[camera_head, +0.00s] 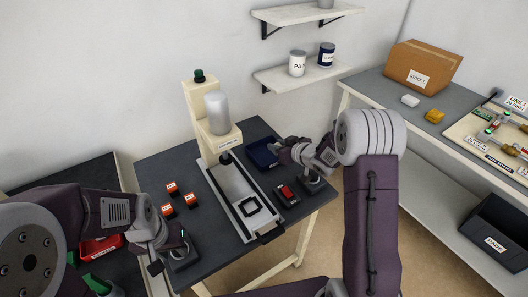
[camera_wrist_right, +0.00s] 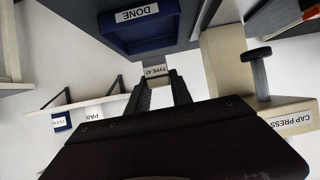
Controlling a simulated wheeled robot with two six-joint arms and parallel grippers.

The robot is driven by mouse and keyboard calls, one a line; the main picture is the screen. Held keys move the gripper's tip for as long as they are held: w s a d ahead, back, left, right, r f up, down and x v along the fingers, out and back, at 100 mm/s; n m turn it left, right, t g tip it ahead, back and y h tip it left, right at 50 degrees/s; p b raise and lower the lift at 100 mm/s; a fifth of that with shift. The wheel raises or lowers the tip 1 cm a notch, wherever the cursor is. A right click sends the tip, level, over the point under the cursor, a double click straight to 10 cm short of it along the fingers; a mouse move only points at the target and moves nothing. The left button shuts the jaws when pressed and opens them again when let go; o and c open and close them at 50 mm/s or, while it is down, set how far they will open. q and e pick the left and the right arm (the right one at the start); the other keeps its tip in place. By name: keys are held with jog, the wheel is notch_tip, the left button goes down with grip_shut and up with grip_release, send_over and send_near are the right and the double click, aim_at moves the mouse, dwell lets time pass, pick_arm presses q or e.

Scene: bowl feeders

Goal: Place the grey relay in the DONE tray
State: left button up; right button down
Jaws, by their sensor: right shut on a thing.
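The grey relay (camera_wrist_right: 155,71), with a white type label, is between the fingertips of my right gripper (camera_wrist_right: 160,87) in the right wrist view. The blue DONE tray (camera_wrist_right: 145,43) is just beyond it there, with the relay apart from its labelled wall in the picture. In the head view the tray (camera_head: 261,156) lies at the back right of the dark table, and my right gripper (camera_head: 279,149) is at its right side. The relay is too small to make out there. My left gripper (camera_head: 168,258) is low over the table's front left; its fingers are unclear.
A cream cap press (camera_head: 215,138) with a pale slide rail (camera_head: 233,199) stands mid-table. Several small red-orange blocks (camera_head: 172,188) lie left of it. A black box with a red switch (camera_head: 287,195) sits right of the rail. Shelves (camera_head: 300,75) hang behind.

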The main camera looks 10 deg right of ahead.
pick_arm(q)
jog(key=shift+w+a+f, duration=0.1)
jog(key=shift+w+f, duration=0.3)
jog(key=shift+w, duration=0.05)
pick_arm(e)
send_over(263, 157)
notch_tip(263, 157, down, 6)
jog(key=shift+r, duration=0.25)
pick_arm(q)
jog(key=shift+s, duration=0.1)
pick_arm(e)
jog(key=shift+w+f, duration=0.1)
jog(key=shift+w, duration=0.1)
pick_arm(q)
jog(key=shift+s+r, duration=0.1)
jog(key=shift+s, duration=0.05)
pick_arm(e)
jog(key=shift+s+f, duration=0.1)
jog(key=shift+f, duration=0.05)
pick_arm(q)
jog(key=shift+f+b, duration=0.3)
jog(key=shift+b, duration=0.05)
pick_arm(e)
notch_tip(263, 157, down, 3)
jog(key=shift+f, duration=0.35)
